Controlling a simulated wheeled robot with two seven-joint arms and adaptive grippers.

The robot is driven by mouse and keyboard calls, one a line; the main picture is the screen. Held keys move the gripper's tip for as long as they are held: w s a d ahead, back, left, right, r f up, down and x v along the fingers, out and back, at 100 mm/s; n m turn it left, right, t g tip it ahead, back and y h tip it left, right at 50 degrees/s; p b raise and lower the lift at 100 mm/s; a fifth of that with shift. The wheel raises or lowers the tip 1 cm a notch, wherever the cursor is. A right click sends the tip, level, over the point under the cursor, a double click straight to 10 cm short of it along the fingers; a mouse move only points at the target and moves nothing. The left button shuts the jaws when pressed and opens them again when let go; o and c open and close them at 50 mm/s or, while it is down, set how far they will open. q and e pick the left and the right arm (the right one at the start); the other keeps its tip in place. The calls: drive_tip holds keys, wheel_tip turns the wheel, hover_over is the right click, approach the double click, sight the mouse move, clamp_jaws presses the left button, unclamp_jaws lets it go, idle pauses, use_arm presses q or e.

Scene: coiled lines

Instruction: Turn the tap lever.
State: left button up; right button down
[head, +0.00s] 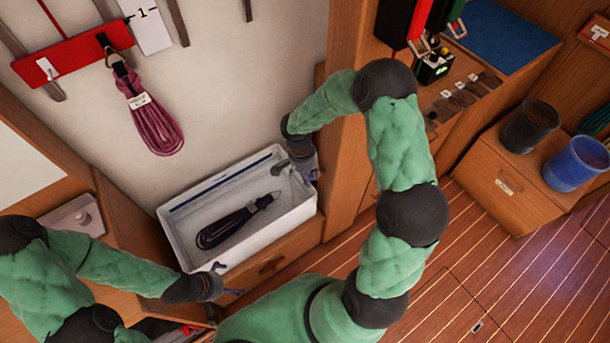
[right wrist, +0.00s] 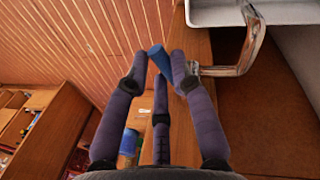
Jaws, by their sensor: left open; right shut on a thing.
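The tap (right wrist: 250,45) is a bent metal pipe at the rim of the white basin (right wrist: 215,14) in the right wrist view. Its lever (right wrist: 159,60) ends in a blue grip. My right gripper (right wrist: 160,66) is shut on the lever, with the blue grip between its fingertips. The lever's base is partly hidden by a finger. In the head view the tap (head: 281,170) shows small at the right side of the basin (head: 176,235), and my right gripper (head: 308,170) is beside it. My left gripper (head: 228,282) is open and empty near the basin's front left corner.
A dark coiled line (head: 235,222) lies in the basin. A purple coil (head: 152,120) hangs from a red rack (head: 72,58) on the wall. Two pots, black (head: 530,125) and blue (head: 575,163), stand on a wooden cabinet (head: 500,188) at right. The plank floor is clear.

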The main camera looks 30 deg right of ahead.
idle(0.3)
drive_tip(key=c, duration=1.1)
unclamp_jaws()
drive_tip(key=shift+o, duration=0.2)
wheel_tip(320, 180, up, 12)
drive_tip(key=w+a, duration=0.1)
drive_tip(key=w, duration=0.1)
drive_tip(key=shift+f, duration=0.15)
